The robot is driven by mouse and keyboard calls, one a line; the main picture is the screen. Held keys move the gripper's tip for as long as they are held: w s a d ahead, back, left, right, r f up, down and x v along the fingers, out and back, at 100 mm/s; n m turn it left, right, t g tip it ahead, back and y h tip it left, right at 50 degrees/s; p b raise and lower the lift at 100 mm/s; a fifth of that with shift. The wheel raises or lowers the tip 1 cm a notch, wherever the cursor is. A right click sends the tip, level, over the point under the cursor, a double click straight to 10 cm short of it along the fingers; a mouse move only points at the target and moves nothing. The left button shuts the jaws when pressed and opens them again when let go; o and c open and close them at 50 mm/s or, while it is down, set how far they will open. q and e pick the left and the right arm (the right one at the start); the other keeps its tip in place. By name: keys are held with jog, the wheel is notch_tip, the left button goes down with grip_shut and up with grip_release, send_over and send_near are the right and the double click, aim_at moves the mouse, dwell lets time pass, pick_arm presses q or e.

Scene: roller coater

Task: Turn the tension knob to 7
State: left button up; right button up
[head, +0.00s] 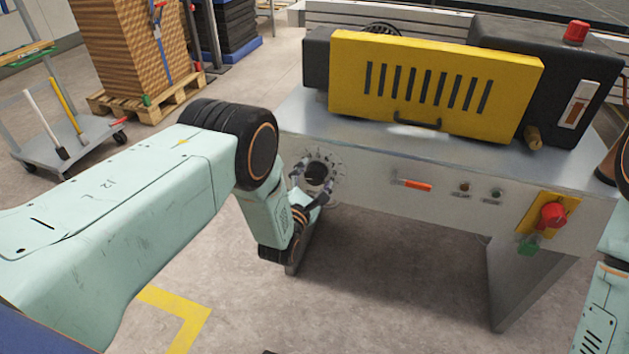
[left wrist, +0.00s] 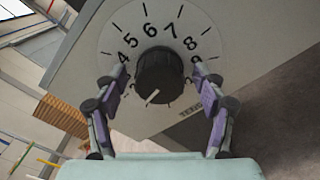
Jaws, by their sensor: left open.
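The tension knob (head: 317,173) is a round black knob on the left of the machine's front panel. In the left wrist view the knob (left wrist: 162,72) sits in a pale dial (left wrist: 107,38) with the numbers 4 to 9 readable around its top. A white pointer mark (left wrist: 153,96) on the knob points to the lower left, away from the 7. The numbers at the bottom are hidden or too small to read. My left gripper (head: 312,184) is open, with its fingers (left wrist: 160,88) on either side of the knob. I cannot tell whether they touch it.
The roller coater (head: 450,165) has a yellow slotted cover (head: 435,85). Its panel also carries an orange-red handle (head: 414,185), small buttons (head: 464,188) and a red knob on a yellow plate (head: 552,214). A trolley (head: 70,140) and a loaded pallet (head: 145,100) stand at the left.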

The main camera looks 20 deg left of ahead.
pick_arm(q)
jog(key=shift+w, duration=0.1)
jog(key=shift+c, duration=0.5)
jog(key=c, duration=1.1)
